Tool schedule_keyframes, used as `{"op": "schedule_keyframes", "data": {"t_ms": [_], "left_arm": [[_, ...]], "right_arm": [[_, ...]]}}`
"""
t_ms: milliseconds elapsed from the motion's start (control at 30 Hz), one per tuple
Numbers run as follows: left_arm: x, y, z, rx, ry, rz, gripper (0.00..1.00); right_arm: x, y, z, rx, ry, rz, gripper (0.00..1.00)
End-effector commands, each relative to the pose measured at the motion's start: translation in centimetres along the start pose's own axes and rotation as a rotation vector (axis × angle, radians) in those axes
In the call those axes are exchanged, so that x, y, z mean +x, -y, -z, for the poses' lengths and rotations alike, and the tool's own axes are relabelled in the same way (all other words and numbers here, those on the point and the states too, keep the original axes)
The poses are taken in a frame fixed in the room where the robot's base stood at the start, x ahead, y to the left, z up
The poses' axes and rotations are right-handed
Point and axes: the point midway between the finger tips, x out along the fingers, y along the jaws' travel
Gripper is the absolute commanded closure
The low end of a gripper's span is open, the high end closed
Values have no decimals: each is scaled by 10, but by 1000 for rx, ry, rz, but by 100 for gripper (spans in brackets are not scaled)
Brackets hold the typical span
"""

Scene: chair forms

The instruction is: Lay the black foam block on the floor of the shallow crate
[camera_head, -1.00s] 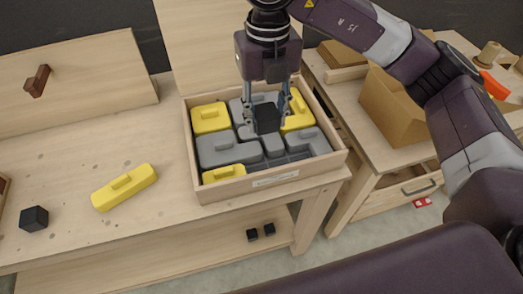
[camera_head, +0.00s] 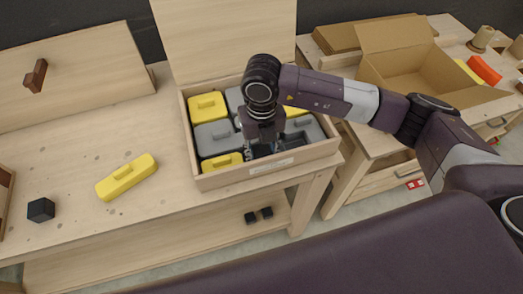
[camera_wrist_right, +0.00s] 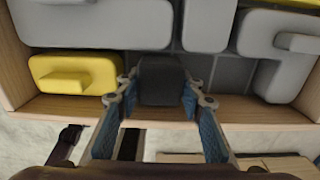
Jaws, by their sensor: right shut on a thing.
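The shallow wooden crate (camera_head: 225,179) stands on the bench, filled with grey and yellow blocks. My right gripper (camera_head: 262,150) points down into the front part of the crate. In the right wrist view my right gripper (camera_wrist_right: 160,92) is shut on the black foam block (camera_wrist_right: 161,80), one finger on each side. The block is over a bare dark patch of crate floor by the near wall, between a yellow block (camera_wrist_right: 75,74) and a grey block (camera_wrist_right: 285,55). Whether its underside touches the floor I cannot tell. My left gripper is not in view.
An open cardboard box (camera_head: 425,70) stands on the right table.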

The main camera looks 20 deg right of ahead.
Motion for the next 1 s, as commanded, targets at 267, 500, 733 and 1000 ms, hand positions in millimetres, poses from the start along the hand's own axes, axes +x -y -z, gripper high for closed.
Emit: {"op": "schedule_keyframes", "data": {"t_ms": [267, 500, 733, 1000], "left_arm": [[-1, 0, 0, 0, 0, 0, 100], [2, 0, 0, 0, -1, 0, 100], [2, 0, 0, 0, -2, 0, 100], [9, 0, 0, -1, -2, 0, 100]], "right_arm": [[3, 0, 0, -1, 1, -1, 74], [6, 0, 0, -1, 1, -1, 57], [6, 0, 0, -1, 1, -1, 57], [-16, -1, -2, -2, 7, -3, 57]]}}
